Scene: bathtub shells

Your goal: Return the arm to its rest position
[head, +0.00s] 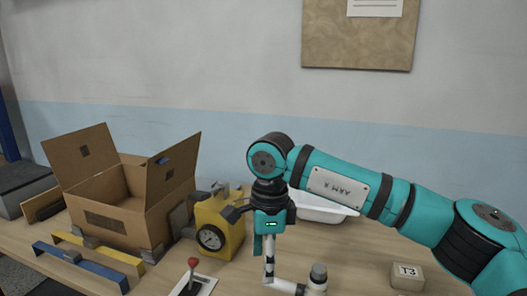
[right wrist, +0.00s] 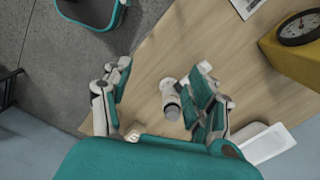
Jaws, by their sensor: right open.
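My right arm reaches in from the right in the head view and bends down at the wrist. My right gripper (head: 266,248) points down above the table, in front of a white tub shell (head: 325,207). In the right wrist view the right gripper (right wrist: 160,88) has its fingers spread wide, with nothing held between them. A white piece with a grey cap (right wrist: 171,108) shows below, between the fingers; it also shows in the head view (head: 318,274). The tub shell (right wrist: 268,143) lies to the right in the wrist view. My left gripper is not in view.
On the wooden table (head: 350,255) stand an open cardboard box (head: 115,215), a yellow device with a dial (head: 228,225), a red-knobbed lever (head: 193,265) and a T3 block (head: 407,276). Blue and yellow bars (head: 75,262) lie left. The wall is close behind.

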